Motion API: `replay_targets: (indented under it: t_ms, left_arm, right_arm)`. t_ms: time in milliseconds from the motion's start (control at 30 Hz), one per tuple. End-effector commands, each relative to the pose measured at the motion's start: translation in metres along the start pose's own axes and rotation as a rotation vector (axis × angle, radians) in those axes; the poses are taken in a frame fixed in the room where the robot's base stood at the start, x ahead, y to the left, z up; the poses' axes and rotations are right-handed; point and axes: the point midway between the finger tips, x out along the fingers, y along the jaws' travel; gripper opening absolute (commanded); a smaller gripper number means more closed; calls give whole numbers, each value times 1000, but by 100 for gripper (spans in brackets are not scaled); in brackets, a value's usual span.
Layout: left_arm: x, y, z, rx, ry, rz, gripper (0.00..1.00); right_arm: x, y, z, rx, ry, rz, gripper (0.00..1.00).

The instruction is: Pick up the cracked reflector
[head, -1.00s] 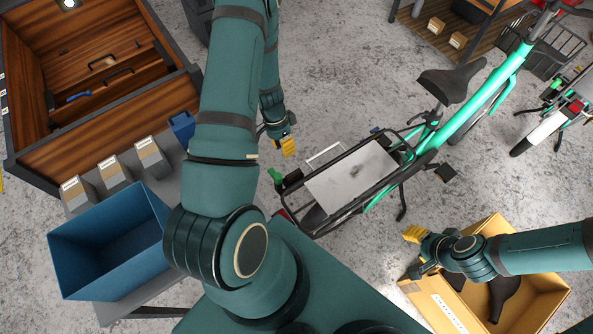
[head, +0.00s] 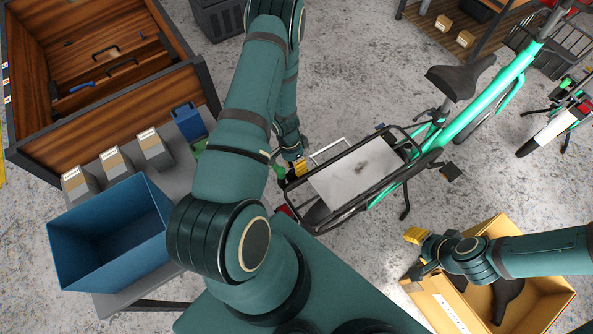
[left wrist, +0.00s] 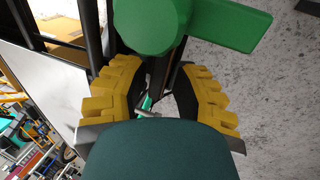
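A small red part (head: 285,210), perhaps the reflector, shows at the rear end of the teal bike's rack, partly hidden by my arm; I cannot make out a crack. My left gripper (head: 298,168) is at the rack's rear left corner, beside a green part (head: 279,172). In the left wrist view my left gripper (left wrist: 158,92) has its yellow fingers spread apart. The green part (left wrist: 225,22) sits just beyond them, with dark rods behind the gap. No red part shows there. My right gripper (head: 415,250) is over the cardboard box; its opening is unclear.
The bike rack (head: 345,212) carries a grey plate (head: 355,172). On the left, a grey table (head: 180,180) holds a blue bin (head: 110,235), several small labelled boxes and a small blue container (head: 188,122). A cardboard box (head: 560,290) with a dark saddle is at lower right.

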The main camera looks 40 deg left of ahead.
Motion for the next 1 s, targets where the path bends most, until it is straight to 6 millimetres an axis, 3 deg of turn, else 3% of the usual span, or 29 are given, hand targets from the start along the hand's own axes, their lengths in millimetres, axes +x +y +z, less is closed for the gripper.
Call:
replay_targets:
  t_ms: [200, 300, 767, 1000]
  left_arm:
    - [0, 0, 0, 0, 0, -1, 29]
    - [0, 0, 0, 0, 0, 0, 0]
    - [-2, 0, 0, 0, -1, 0, 0]
    - [-22, 6, 0, 0, 1, 0, 0]
  right_arm:
    - [0, 0, 0, 0, 0, 0, 47]
    - [0, 0, 0, 0, 0, 0, 47]
    - [0, 0, 0, 0, 1, 0, 47]
    - [-4, -1, -2, 1, 3, 0, 47]
